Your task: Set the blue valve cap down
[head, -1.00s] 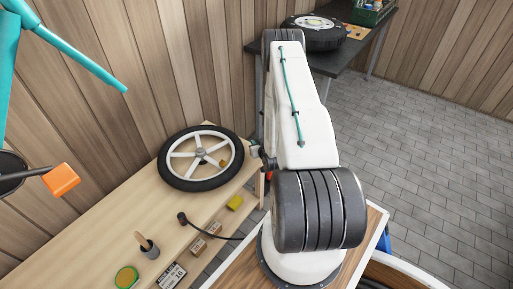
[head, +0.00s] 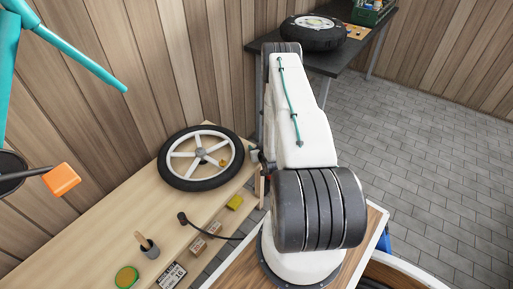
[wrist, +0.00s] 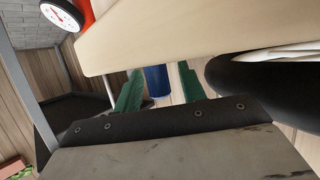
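In the wrist view, the two green fingers of my gripper (wrist: 162,84) stand apart. A blue cylinder, which looks like the blue valve cap (wrist: 157,83), shows between them. It lies close to the left finger, and a pale gap separates it from the right finger. Its top ends at the edge of the pale wooden bench (wrist: 180,28), so I cannot see that end or what it rests on. In the head view my arm hides the gripper, and the blue cap cannot be made out.
A black-tyred wheel with white spokes (head: 201,158) lies on the bench (head: 90,240), near my arm. A red gauge (wrist: 62,14) shows in the wrist view.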

